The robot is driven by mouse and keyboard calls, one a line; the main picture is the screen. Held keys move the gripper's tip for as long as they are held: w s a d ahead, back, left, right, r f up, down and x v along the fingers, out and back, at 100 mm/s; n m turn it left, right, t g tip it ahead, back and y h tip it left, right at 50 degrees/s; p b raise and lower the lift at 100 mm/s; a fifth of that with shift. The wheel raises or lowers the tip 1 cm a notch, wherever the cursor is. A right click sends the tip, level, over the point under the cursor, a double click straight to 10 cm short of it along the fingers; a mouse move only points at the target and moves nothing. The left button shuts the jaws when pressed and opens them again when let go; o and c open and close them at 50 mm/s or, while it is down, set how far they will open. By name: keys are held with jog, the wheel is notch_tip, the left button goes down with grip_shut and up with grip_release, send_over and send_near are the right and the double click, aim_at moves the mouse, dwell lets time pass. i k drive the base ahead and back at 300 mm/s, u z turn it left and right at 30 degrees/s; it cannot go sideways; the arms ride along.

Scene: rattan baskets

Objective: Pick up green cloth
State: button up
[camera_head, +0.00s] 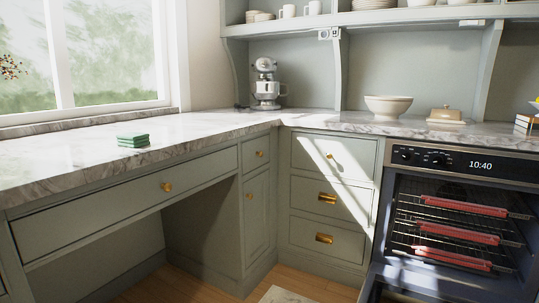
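The green cloth (133,141) lies folded in a small stack on the marble countertop (60,170), at the left of the head view below the window. Its top and front edge show, and nothing covers it. My gripper is not in this view, so its state and its distance from the cloth do not show.
The counter around the cloth is clear. A stand mixer (265,88) stands in the far corner, with a white bowl (388,107) and a butter dish (446,115) to its right. The oven (455,215) at the right appears open, with racks visible. Drawers line the counter front.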

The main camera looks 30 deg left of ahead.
aim_at(133, 140)
jog(key=k, duration=0.5)
jog(key=u, duration=1.25)
jog(key=i, duration=0.6)
jog(key=u, duration=0.75)
